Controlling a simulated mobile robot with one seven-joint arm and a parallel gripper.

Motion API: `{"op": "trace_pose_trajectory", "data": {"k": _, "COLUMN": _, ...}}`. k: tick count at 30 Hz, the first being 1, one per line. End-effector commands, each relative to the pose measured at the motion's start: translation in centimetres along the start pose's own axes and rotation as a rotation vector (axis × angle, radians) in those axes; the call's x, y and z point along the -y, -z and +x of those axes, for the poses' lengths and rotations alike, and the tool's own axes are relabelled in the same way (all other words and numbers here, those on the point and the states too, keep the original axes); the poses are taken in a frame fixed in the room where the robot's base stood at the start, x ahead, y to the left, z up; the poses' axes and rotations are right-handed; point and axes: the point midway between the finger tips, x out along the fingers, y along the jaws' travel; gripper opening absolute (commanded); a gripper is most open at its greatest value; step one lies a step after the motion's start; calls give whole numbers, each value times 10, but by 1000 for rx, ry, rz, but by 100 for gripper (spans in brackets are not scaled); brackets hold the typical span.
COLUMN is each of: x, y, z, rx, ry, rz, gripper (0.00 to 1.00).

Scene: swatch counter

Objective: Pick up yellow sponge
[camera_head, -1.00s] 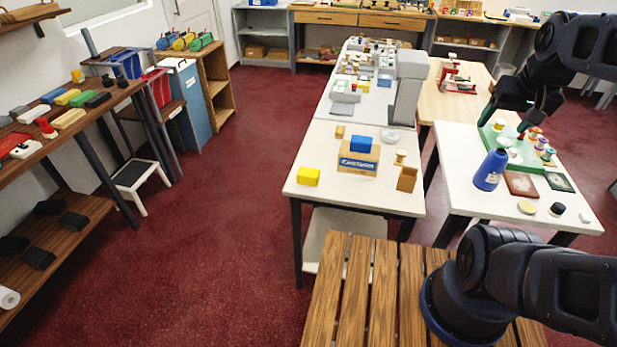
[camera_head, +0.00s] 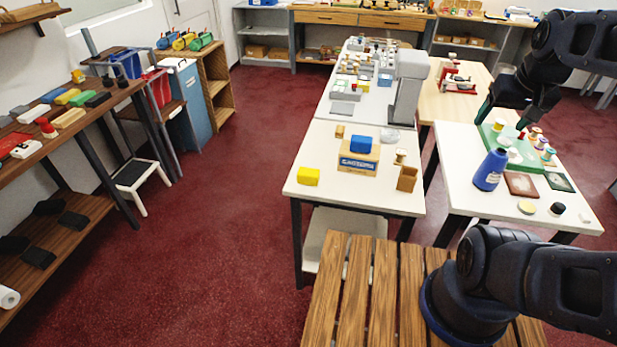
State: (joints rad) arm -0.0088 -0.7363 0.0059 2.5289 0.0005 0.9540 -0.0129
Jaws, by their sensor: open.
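The yellow sponge (camera_head: 308,176) is a small block on the near left part of the white table (camera_head: 325,200). Nothing touches it. My gripper (camera_head: 505,118) is at the upper right, above the green board on the right-hand white table, well to the right of the sponge. Its dark fingers point down and are open. I see nothing held between them, though the fingertips are small and dark here.
A cardboard box (camera_head: 358,164) with a blue block (camera_head: 361,144) on it stands right of the sponge. A brown open box (camera_head: 407,178) is at the table's right. A blue bottle (camera_head: 490,170) stands below my gripper. The table's front edge is clear.

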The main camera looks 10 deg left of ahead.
Motion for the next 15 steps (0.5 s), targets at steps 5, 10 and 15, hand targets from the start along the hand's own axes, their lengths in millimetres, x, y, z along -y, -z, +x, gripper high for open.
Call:
{"op": "trace_pose_trajectory", "data": {"k": 5, "x": 18, "y": 27, "z": 13, "rx": 34, "ry": 15, "rz": -111, "gripper": 75}}
{"op": "trace_pose_trajectory", "data": {"k": 10, "x": 45, "y": 58, "z": 31, "rx": 68, "ry": 34, "rz": -252, "gripper": 75}}
{"op": "trace_pose_trajectory", "data": {"k": 15, "x": 77, "y": 84, "z": 53, "rx": 101, "ry": 55, "rz": -393, "gripper": 75}}
